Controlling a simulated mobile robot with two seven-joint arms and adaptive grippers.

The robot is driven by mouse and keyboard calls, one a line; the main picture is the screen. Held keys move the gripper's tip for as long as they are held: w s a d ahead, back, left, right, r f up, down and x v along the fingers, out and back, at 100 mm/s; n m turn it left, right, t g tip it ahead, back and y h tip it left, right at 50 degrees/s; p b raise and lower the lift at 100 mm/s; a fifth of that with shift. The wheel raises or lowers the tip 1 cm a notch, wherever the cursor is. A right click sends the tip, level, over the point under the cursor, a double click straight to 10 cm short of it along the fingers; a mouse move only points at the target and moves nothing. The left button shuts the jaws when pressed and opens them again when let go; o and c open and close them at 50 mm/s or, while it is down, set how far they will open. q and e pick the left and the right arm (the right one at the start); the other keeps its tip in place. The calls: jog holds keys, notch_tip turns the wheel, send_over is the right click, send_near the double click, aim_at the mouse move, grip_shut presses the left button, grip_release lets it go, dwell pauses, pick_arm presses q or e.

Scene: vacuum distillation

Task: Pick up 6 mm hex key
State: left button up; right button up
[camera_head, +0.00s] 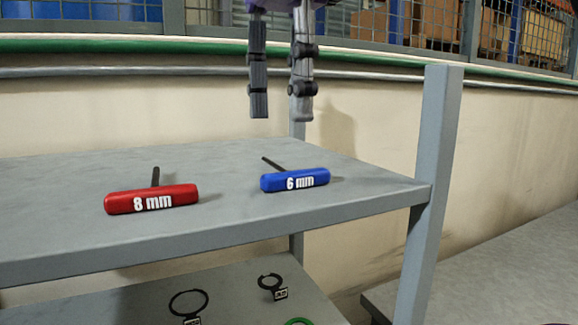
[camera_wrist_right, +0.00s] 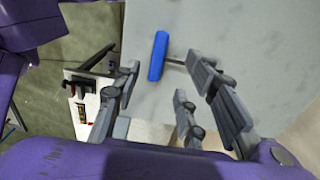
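The 6 mm hex key has a blue handle (camera_head: 295,180) with white lettering and a dark shaft. It lies on the grey upper shelf (camera_head: 60,180) near its right end. It also shows in the right wrist view (camera_wrist_right: 158,56), beyond the fingers. My right gripper (camera_head: 283,112) points down above the shelf, over the blue key, with its fingers apart and nothing between them. In the wrist view its fingers (camera_wrist_right: 165,95) are spread, and the key is not touched. My left gripper is not in view.
A red 8 mm hex key (camera_head: 152,199) lies to the left on the same shelf. A grey post (camera_head: 432,190) rises at the shelf's right corner. Black rings (camera_head: 188,303) lie on the lower shelf. A wall with pipes (camera_head: 150,72) runs behind.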

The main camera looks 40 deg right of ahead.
aim_at(294, 172)
jog(key=shift+w, duration=0.1)
jog(key=shift+f, duration=0.35)
jog(key=f, duration=0.7)
jog(key=shift+s+d, duration=0.2)
jog(key=shift+s, duration=0.1)
jog(key=shift+c, duration=0.5)
grip_shut()
